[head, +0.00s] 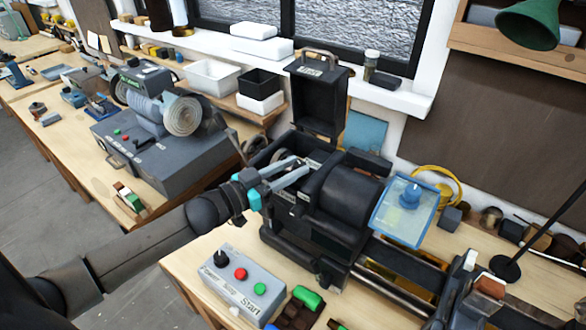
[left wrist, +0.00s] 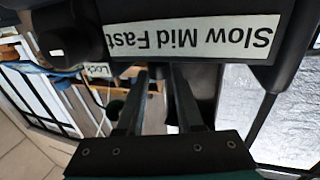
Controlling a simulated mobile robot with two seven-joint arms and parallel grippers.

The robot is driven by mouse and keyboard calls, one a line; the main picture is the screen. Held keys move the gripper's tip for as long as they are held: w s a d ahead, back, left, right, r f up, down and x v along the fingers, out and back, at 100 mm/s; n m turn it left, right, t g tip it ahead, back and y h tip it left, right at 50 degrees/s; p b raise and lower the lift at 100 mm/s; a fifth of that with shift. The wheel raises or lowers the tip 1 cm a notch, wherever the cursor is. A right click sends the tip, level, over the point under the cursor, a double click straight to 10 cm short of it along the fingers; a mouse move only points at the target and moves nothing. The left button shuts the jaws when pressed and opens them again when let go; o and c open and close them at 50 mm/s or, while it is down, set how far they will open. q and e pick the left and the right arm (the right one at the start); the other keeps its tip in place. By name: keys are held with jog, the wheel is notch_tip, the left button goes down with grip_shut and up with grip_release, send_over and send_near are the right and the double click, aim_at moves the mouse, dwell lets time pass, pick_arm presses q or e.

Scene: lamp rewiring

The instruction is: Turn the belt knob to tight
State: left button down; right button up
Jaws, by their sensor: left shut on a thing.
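The black lathe (head: 345,205) stands on the bench with its lid (head: 318,95) raised at the back. My left gripper (head: 300,172) reaches from the left into the opening at the lathe's left end. Its two fingers show in the left wrist view (left wrist: 160,80), a little apart, with their tips behind a panel labelled Slow Mid Fast (left wrist: 190,38). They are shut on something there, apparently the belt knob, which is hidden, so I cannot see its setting. A dark round knob (left wrist: 65,45) with a white mark sits beside the panel. My right gripper is out of view.
A grey control box (head: 235,287) with red and green buttons sits in front of the lathe. A blue clear guard (head: 403,210) is at its right. A grey machine (head: 165,135) stands on the left bench. The raised lid stands close behind my gripper.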

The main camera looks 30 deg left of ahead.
pick_arm(q)
jog(key=shift+w+a+m+g+h+b, duration=0.2)
jog(key=shift+m+g+h+b, duration=0.65)
jog(key=shift+h, duration=0.3)
jog(key=shift+w+a+m+g+h+b, duration=0.1)
jog(key=shift+a+m+g+h+b, duration=0.1)
jog(key=shift+m+g+h+b, duration=0.85)
jog(key=shift+r+h, duration=0.1)
jog(key=shift+h, duration=0.2)
jog(key=c, duration=0.5)
grip_release()
jog(key=shift+d, duration=0.1)
jog(key=shift+c, duration=0.2)
jog(key=shift+s+a+f, duration=0.2)
jog(key=shift+s+a, duration=0.15)
jog(key=shift+s, duration=0.05)
jog(key=p+v, duration=0.1)
jog(key=v, duration=1.3)
jog(key=shift+s, duration=0.2)
